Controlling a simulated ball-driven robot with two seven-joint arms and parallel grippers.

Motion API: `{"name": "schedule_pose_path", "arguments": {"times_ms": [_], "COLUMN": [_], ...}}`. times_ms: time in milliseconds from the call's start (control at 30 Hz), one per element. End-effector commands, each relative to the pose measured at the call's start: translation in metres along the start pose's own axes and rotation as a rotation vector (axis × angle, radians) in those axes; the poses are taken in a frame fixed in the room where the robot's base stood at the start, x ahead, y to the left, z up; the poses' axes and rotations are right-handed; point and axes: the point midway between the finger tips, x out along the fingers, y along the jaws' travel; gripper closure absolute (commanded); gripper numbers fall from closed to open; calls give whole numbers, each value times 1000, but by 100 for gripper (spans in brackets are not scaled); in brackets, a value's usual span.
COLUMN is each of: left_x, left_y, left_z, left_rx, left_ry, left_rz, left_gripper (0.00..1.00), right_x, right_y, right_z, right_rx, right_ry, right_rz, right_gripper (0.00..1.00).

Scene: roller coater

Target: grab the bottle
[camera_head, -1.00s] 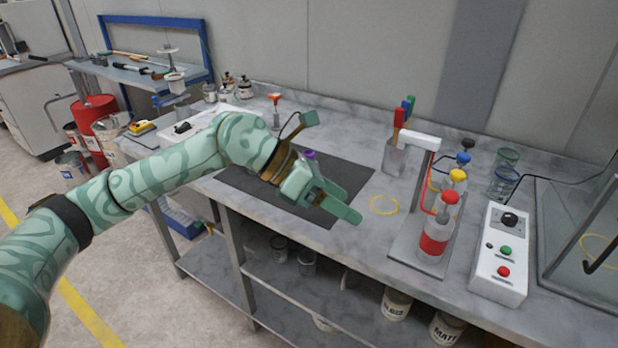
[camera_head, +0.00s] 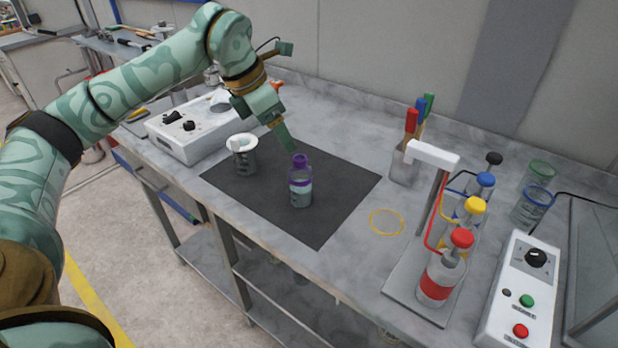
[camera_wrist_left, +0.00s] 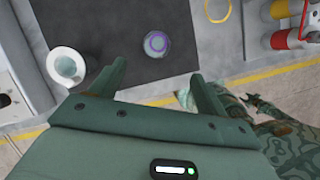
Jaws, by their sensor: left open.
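The bottle (camera_head: 300,183) is small and clear, with a purple cap and a purple band. It stands upright on the dark mat (camera_head: 330,215). In the left wrist view the bottle (camera_wrist_left: 156,44) shows from above, beyond the fingertips and between their lines. My left gripper (camera_head: 279,130) is above the mat, behind and a little left of the bottle in the head view. It is open and empty, apart from the bottle.
A white control box (camera_head: 185,130) is farther left. A yellow ring (camera_head: 386,222) and a stand with several colour-capped bottles (camera_head: 437,275) are to the right. The mat's front is clear.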

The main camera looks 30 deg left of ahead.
Motion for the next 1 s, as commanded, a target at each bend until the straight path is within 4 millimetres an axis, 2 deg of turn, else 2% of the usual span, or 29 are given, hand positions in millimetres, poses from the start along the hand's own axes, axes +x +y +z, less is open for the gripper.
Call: {"name": "schedule_pose_path", "arguments": {"times_ms": [100, 300, 400, 667, 900, 1000], "left_x": [32, 80, 95, 113, 152, 157], "left_y": [0, 0, 0, 2, 7, 8], "left_z": [-2, -2, -1, -1, -1, -1], "left_rx": [0, 0, 1, 0, 0, 0], "left_ry": [6, 5, 3, 2, 3, 2], "left_rz": [-5, -6, -4, -4, -6, -3], "left_gripper": [24, 24, 24, 24, 24, 24], "right_x": [10, 21, 25, 31, 45, 46], "right_y": [-4, -9, -8, -7, -8, -8], "right_z": [10, 27, 27, 21, 27, 27], "right_rx": [0, -1, -1, 0, 0, 0], "right_ry": [-16, -46, -46, -39, -51, -52], "right_rz": [-6, -14, -14, -12, -16, -16], "right_gripper": [57, 57, 57, 57, 57, 57]}}
